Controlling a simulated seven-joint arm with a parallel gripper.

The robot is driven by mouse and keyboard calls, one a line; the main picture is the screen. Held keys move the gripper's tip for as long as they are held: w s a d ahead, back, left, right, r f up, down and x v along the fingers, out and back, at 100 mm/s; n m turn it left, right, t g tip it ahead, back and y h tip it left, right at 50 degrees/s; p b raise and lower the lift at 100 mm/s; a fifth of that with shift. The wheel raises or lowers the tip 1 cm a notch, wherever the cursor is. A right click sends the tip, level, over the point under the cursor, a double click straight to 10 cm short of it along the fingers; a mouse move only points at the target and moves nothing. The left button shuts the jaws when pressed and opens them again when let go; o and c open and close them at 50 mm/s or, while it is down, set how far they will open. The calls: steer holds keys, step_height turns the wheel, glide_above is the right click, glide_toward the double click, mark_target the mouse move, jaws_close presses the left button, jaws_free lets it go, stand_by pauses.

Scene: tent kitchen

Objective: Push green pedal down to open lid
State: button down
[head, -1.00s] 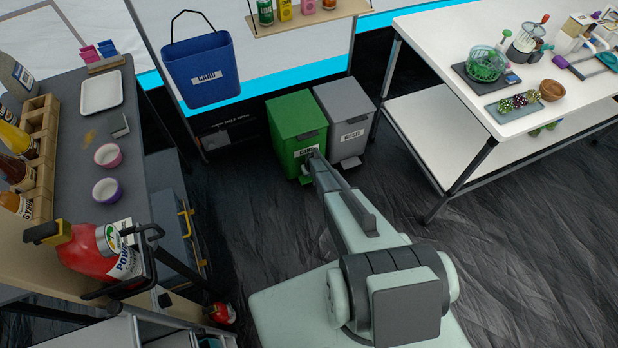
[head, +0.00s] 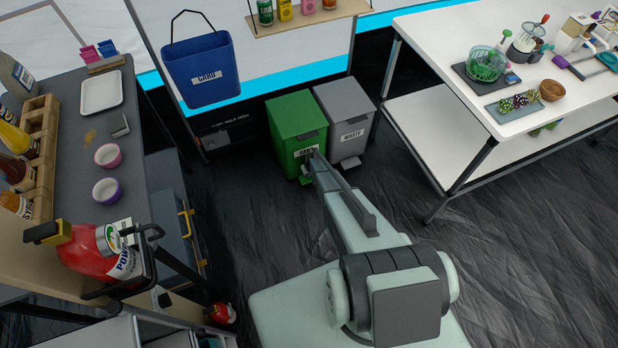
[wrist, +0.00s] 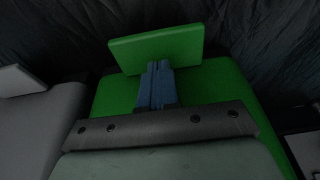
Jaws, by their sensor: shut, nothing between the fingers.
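The green bin (head: 290,107) stands on the floor at the back with its lid flat and closed. Its green pedal (wrist: 150,49) juts out from the foot of the bin in the wrist view. In the head view only a little of the pedal (head: 306,180) shows at the bin's foot. My gripper (wrist: 159,64) is shut and empty, its blue fingers side by side. The fingertips overlap the middle of the pedal's near edge in the wrist view. I cannot tell whether they touch it.
A grey waste bin (head: 345,104) with its own pedal stands close beside the green one. A white table (head: 480,45) with a lower shelf is on the right. A blue bin (head: 203,75) hangs at the back left. The dark floor between is clear.

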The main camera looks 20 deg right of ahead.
stand_by(0.3)
steer(key=shift+s+x, duration=0.2)
steer(key=shift+x, duration=0.8)
steer(key=shift+s+x, duration=0.2)
steer(key=shift+x, duration=0.8)
steer(key=shift+s, duration=0.1)
steer(key=shift+w+v, duration=0.25)
steer(key=shift+v, duration=0.75)
steer(key=shift+w+v, duration=0.2)
steer(key=shift+v, duration=0.6)
steer(key=shift+w+v, duration=0.2)
steer(key=shift+v, duration=0.65)
steer(key=shift+w+v, duration=0.2)
steer(key=shift+v, duration=0.6)
steer(key=shift+r, duration=0.15)
